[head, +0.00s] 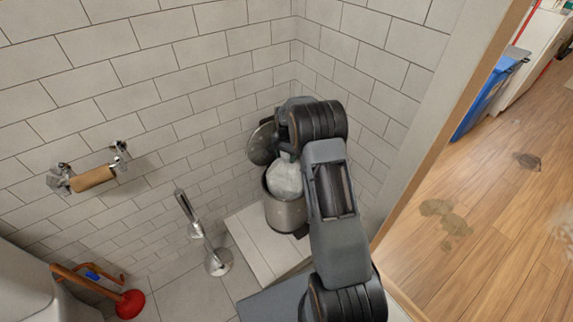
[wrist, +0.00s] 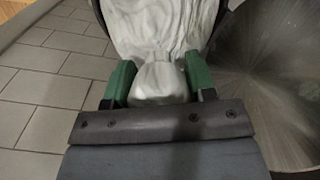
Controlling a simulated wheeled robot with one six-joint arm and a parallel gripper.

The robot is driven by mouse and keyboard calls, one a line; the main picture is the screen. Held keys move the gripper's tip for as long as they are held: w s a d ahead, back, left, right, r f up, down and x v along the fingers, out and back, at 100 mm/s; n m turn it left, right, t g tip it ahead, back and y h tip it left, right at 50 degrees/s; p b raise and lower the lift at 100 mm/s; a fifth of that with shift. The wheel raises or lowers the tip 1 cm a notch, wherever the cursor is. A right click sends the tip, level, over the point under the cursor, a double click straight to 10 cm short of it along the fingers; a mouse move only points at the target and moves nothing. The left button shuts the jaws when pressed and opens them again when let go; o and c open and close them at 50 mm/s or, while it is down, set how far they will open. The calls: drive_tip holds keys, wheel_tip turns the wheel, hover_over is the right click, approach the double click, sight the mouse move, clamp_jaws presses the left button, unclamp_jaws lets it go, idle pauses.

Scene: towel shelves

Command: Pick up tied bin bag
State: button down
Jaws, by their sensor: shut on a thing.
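The tied bin bag is white; in the head view the bag (head: 285,180) stands partly out of the top of a round metal bin (head: 284,214) in the corner. The bin's round lid (head: 263,143) is tilted open against the wall behind it. In the wrist view the bag (wrist: 160,30) fills the top middle, and its gathered knot sits between the green fingers of my gripper (wrist: 158,82). The gripper is shut on the knot. In the head view my arm hides the gripper and part of the bag. The bag's lower part is hidden inside the bin.
A toilet brush (head: 217,262) in its metal holder stands left of the bin. A red plunger (head: 130,304) is at the lower left. A roll holder (head: 92,178) is on the left wall. Wooden floor with stains (head: 445,216) lies right of the wall's edge.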

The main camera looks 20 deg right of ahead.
wheel_tip(320, 180, up, 8)
drive_tip(key=shift+f+p, duration=0.1)
drive_tip(key=shift+p, duration=0.85)
drive_tip(key=shift+r+p, duration=1.9)
drive_tip(key=shift+r, duration=0.1)
